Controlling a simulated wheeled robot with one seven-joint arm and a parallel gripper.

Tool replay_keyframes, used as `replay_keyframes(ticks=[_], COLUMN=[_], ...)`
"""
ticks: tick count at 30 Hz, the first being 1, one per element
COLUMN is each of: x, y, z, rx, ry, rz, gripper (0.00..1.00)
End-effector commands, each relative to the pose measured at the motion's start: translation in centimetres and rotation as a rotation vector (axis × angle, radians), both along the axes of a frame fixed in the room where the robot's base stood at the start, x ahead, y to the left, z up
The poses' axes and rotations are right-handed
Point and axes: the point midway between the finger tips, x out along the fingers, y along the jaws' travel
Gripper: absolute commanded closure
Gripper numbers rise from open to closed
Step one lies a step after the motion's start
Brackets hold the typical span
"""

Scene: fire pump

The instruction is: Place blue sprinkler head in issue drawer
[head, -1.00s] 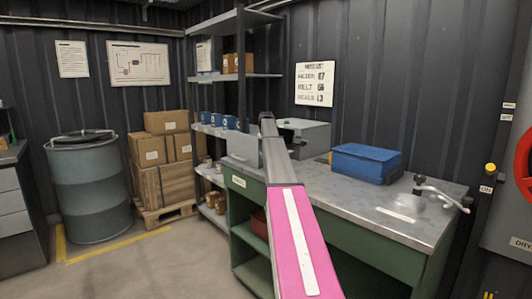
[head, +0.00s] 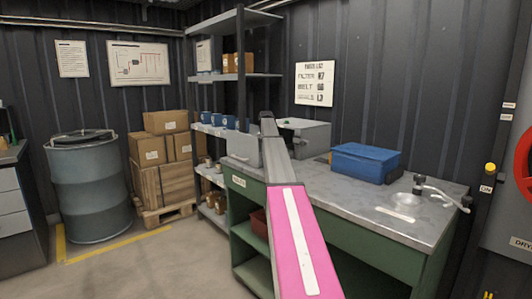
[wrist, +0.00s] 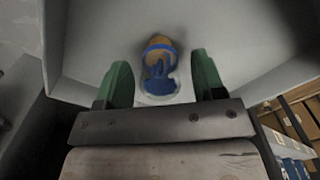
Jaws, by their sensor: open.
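The sprinkler head (wrist: 160,65), blue with an orange-brass part, lies inside a pale grey open drawer (wrist: 240,50) in the wrist view. My gripper (wrist: 160,85) is open, with one green finger on each side of the sprinkler head's near end. Gaps show between the fingers and it. In the head view a grey drawer (head: 241,149) stands out from a grey metal cabinet (head: 308,135) on the workbench. My pink and grey arm reaches over it. The sprinkler head and my fingertips cannot be made out there.
A blue box (head: 365,163) and a metal fixture with a lever (head: 420,185) stand on the green workbench (head: 400,250), to the right. Shelves (head: 215,130) with blue items and cartons stand behind, left of the arm. A barrel (head: 90,190) and stacked boxes (head: 165,150) are farther left.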

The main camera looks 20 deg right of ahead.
Motion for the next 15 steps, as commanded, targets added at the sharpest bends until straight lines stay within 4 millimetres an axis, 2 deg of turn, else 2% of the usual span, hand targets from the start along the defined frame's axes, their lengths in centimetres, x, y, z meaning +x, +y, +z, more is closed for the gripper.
replay_keyframes(ticks=[9,15], x=[0.1,0.1], y=[0.0,0.0], z=[6.4,9.5], rx=[0.000,0.000], ry=[-0.001,0.000], rz=[0.000,0.000], gripper=[0.37,0.37])
